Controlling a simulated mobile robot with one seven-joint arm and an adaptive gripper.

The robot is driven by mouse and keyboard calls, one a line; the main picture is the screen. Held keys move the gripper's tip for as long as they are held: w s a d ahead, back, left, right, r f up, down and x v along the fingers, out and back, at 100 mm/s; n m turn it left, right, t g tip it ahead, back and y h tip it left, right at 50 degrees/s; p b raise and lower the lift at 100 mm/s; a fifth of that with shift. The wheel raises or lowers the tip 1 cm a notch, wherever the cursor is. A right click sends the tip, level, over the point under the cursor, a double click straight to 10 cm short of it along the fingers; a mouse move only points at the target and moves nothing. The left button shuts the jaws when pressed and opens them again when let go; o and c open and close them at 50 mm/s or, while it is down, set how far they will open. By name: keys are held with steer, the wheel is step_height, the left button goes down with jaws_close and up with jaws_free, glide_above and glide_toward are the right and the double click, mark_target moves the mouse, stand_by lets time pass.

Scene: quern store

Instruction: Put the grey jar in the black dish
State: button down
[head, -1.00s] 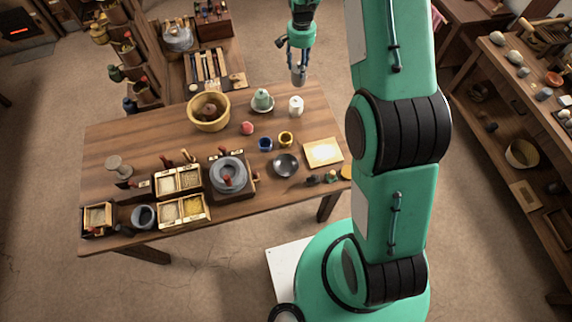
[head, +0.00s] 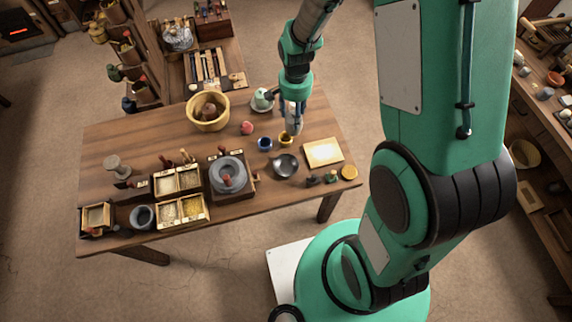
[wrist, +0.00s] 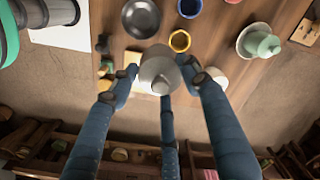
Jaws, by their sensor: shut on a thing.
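The grey jar (wrist: 160,72) is held between the fingers of my gripper (wrist: 162,82) in the wrist view. In the head view my gripper (head: 293,112) is over the right part of the table, with the jar (head: 293,127) at its fingertips, largely covered. The black dish (head: 286,167) lies on the table, nearer the front edge than the jar, and looks empty. It also shows at the top of the wrist view (wrist: 141,19), apart from the jar.
A yellow cup (head: 286,139) and a blue cup (head: 265,144) stand behind the dish. A pale square board (head: 323,152) lies to its right, a stone quern (head: 228,174) to its left.

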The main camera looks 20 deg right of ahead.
steer(key=s+a+f, duration=0.1)
steer(key=s, duration=1)
steer(key=s+a+f, duration=0.1)
steer(key=s+a, duration=0.1)
steer(key=s, duration=0.9)
step_height(320, 180, down, 9)
steer(key=shift+d+f+b, duration=0.15)
steer(key=shift+b, duration=0.25)
steer(key=shift+w, duration=0.15)
steer(key=w+a+f, duration=0.1)
steer(key=w+a, duration=0.1)
steer(key=w, duration=1.3)
steer(key=shift+w+f+b, duration=0.25)
steer(key=shift+w+b, duration=0.05)
steer(key=shift+w, duration=0.05)
steer(key=shift+f, duration=0.1)
steer(key=shift+f, duration=1.65)
steer(key=shift+f+b, duration=0.1)
steer(key=shift+b, duration=0.2)
